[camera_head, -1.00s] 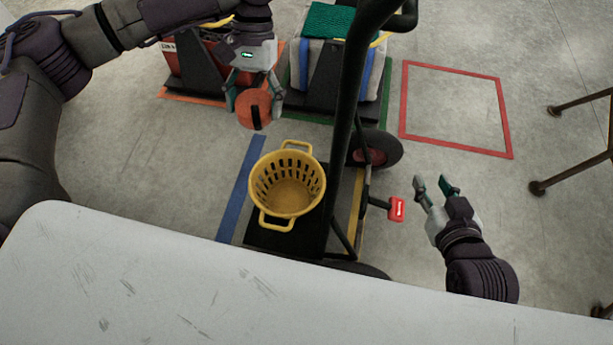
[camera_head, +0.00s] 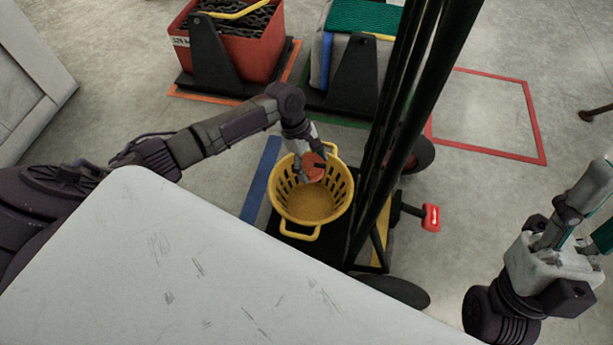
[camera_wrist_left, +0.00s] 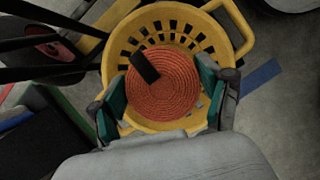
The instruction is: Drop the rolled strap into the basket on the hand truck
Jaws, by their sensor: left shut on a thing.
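The rolled strap (camera_head: 313,165) is an orange-red coil with a black band. My left gripper (camera_head: 308,168) is shut on it and holds it over the far part of the yellow basket (camera_head: 311,230). In the left wrist view the strap (camera_wrist_left: 163,88) sits between the two teal finger pads, with the basket's slotted wall (camera_wrist_left: 125,30) around and behind it. I cannot tell how far below the rim it is. The basket stands on the hand truck (camera_head: 290,241), whose dark frame rises to the right. My right gripper (camera_head: 594,240) is at the right edge, its fingers apart and empty.
A red bin (camera_head: 235,50) of dark chain and a grey block with a green top (camera_head: 365,17) stand beyond. The truck's black uprights (camera_head: 395,130) are close to the basket's right. A pale surface (camera_head: 180,270) fills the front. A red floor outline (camera_head: 490,150) is empty.

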